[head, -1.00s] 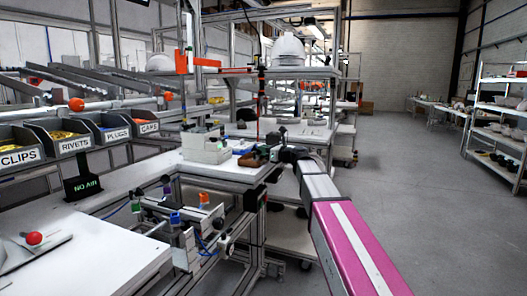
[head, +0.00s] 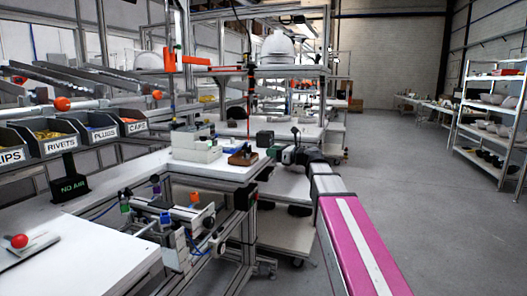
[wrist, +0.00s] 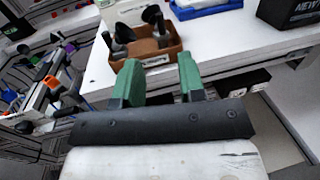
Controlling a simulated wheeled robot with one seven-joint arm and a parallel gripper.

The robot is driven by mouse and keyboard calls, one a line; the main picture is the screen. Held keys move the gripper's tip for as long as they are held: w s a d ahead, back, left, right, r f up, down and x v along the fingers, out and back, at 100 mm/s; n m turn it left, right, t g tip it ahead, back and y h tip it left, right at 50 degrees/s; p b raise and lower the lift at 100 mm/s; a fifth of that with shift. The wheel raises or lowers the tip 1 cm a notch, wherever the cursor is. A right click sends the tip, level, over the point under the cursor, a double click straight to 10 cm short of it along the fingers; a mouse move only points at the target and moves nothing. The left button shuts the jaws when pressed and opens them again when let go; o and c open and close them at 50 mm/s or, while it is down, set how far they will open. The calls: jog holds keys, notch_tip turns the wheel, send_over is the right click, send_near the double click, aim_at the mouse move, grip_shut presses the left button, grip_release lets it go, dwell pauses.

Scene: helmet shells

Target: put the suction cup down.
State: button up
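Black suction cups (wrist: 152,14) stand in a brown tray (wrist: 172,53) on the white table, at the top of the wrist view. Some lean, and their lower ends are hidden by the tray walls. The brown tray also shows in the head view (head: 243,159), near the table's right corner. My gripper (wrist: 160,78) has two green fingers spread apart with nothing between them. It is short of the tray, by the table's edge, and does not touch the cups. In the head view my gripper (head: 284,155) is small and dark, right of the tray.
A blue tray (wrist: 200,8) and a black box (wrist: 288,14) are on the table beyond the brown tray. Labelled bins (head: 92,128) line the left. The floor (head: 400,190) at right is open.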

jog(key=s+d+f+n+g+h, duration=0.2)
jog(key=s+f+n+h, duration=0.15)
jog(key=f, duration=0.65)
jog(key=s+d+f+n+g+h, duration=0.1)
jog(key=s+f+n+h, duration=0.1)
jog(key=s+f+n, duration=0.5)
jog(key=s+d+f+n+g+h, duration=0.2)
jog(key=f, duration=1)
jog(key=s+d+f+n+g+h, duration=0.4)
jog(key=s+d+f+n+h, duration=0.4)
jog(key=s+f+n, duration=0.3)
notch_tip(320, 180, down, 4)
jog(key=s+d, duration=0.1)
jog(key=s, duration=0.2)
jog(key=shift+d, duration=0.2)
jog(key=shift+n, duration=0.25)
